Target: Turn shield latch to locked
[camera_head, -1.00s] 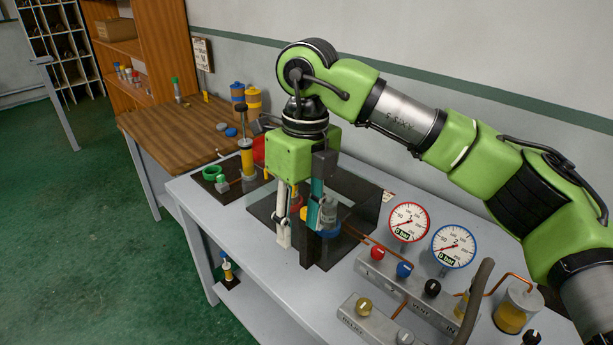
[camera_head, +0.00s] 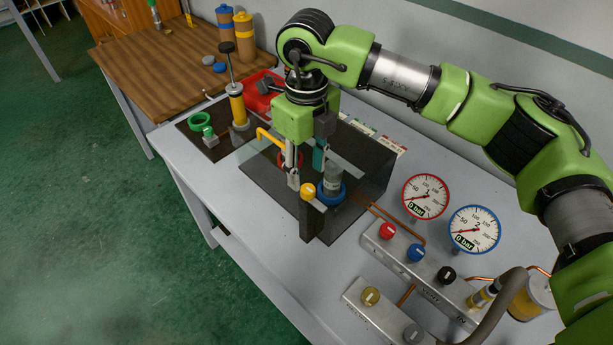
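The transparent shield (camera_head: 360,165) stands over a dark base plate on the grey bench. A yellow round knob (camera_head: 308,191), which looks like the shield latch, sits at the top of a dark post at the shield's front. Its turned position is too small to tell. Behind it are a grey cylinder with a blue ring (camera_head: 331,188) and a red ring (camera_head: 289,160), partly hidden. My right gripper (camera_head: 306,170) points down just above and behind the knob, its fingers apart and apparently empty. I cannot tell whether a finger touches the knob. My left gripper is out of view.
Two gauges (camera_head: 426,196) read 0 bar, beside a valve block (camera_head: 415,262) with red, blue and black knobs. A yellow bent handle (camera_head: 268,137) is left of my gripper. A hand pump (camera_head: 237,105) and green ring (camera_head: 199,121) stand farther left. The bench's front left is clear.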

